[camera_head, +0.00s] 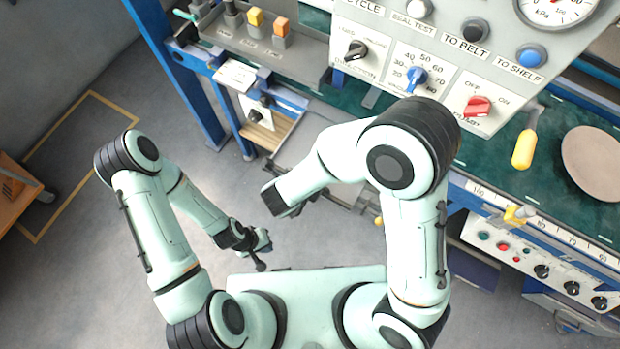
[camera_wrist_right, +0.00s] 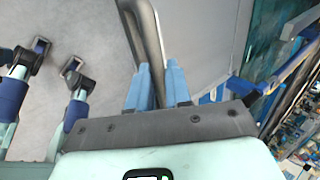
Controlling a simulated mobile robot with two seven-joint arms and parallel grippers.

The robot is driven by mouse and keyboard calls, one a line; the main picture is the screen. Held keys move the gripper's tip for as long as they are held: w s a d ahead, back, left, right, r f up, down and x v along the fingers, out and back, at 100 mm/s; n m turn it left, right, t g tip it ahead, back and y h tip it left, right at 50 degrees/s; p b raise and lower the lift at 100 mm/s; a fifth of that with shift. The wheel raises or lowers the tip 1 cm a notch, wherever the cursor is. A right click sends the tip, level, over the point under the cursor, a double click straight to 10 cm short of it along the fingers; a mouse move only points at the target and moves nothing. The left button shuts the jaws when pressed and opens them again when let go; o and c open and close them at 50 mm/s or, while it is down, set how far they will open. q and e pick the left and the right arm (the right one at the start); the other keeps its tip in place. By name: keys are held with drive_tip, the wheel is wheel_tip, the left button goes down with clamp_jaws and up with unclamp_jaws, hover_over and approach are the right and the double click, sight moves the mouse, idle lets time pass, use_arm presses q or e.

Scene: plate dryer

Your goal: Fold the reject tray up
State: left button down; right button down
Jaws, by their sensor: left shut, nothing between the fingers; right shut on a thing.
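In the right wrist view, my right gripper (camera_wrist_right: 158,88) has its two blue fingers close together on a grey bar (camera_wrist_right: 150,40), which appears to belong to the reject tray. The bar runs away from the fingers toward the top of the picture. In the head view, thin grey rails (camera_head: 345,193) show below the bench, beside my right forearm. Most of the tray is hidden there by my right arm, and its angle is hard to tell. My left gripper (camera_head: 261,262) is shut and empty, over the floor to the left of my right gripper, apart from the bench.
A control panel (camera_head: 420,60) with knobs and gauge stands over the green belt (camera_head: 490,165). A yellow-handled lever (camera_head: 524,148) and a beige plate (camera_head: 592,162) are at right. A wooden shelf (camera_head: 262,132) sits under the bench.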

drive_tip(key=shift+w+d, duration=0.15)
drive_tip(key=c, duration=1.2)
unclamp_jaws()
use_arm(q)
drive_tip(key=shift+w, duration=0.1)
use_arm(e)
drive_tip(key=shift+f, duration=0.1)
